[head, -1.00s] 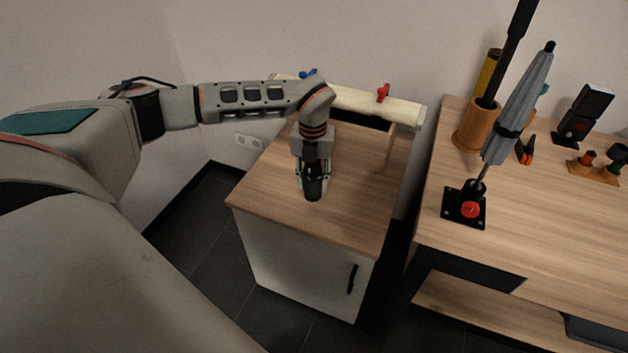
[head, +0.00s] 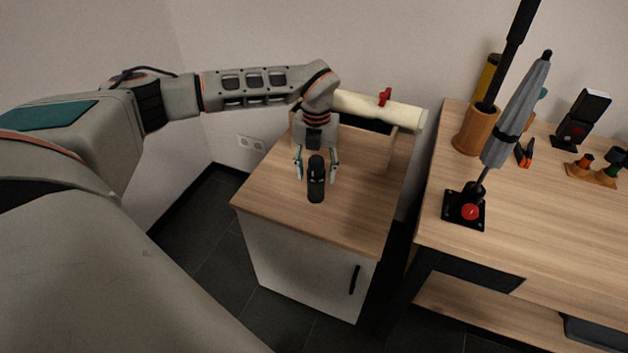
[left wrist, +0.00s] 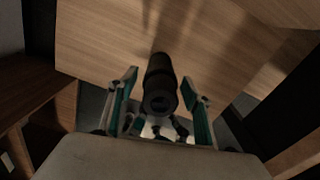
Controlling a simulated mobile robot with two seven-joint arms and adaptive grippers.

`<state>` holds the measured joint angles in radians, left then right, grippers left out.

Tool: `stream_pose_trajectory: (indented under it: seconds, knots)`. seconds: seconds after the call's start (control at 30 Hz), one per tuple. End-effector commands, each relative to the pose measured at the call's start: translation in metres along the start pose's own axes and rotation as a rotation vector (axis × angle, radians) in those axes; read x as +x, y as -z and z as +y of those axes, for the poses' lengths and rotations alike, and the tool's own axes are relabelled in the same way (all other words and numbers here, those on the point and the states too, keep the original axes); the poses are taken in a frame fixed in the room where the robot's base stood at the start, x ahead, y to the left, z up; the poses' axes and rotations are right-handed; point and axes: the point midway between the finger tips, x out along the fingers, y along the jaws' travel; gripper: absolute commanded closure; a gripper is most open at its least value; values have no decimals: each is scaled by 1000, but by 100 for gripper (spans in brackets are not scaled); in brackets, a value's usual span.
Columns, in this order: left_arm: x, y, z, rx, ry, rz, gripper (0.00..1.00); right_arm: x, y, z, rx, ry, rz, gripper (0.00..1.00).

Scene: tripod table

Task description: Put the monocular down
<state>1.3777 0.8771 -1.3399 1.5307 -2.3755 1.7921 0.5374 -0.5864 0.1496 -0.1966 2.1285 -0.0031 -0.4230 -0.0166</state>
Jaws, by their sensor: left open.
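The monocular (head: 316,180) is a small black cylinder standing on the wooden top of the low white cabinet (head: 350,215). It also shows in the left wrist view (left wrist: 160,85), between the fingers and apart from both. My left gripper (head: 316,172) is open, its fingers (left wrist: 158,95) spread on either side behind the monocular. My right gripper is in neither view.
A cream roll (head: 375,108) with a red clamp (head: 384,97) lies on a rack at the cabinet's back. To the right, a wooden table (head: 560,230) holds a folded grey umbrella (head: 517,112) and a wooden cup (head: 475,130). The cabinet's front top is clear.

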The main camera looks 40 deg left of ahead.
Motion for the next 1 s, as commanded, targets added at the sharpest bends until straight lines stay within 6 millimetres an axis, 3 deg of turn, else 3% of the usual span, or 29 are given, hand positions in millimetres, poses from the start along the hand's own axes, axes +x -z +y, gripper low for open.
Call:
stream_pose_trajectory:
  seconds: [0.03,0.1,0.4,1.0]
  knots:
    - [-19,-2,-1,0,5,-9,51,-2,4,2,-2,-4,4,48]
    - [-34,-2,-1,0,5,-9,51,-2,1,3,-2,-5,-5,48]
    - [-73,-1,0,1,1,-3,51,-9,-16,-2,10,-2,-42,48]
    - [-78,0,0,0,0,1,51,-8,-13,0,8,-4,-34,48]
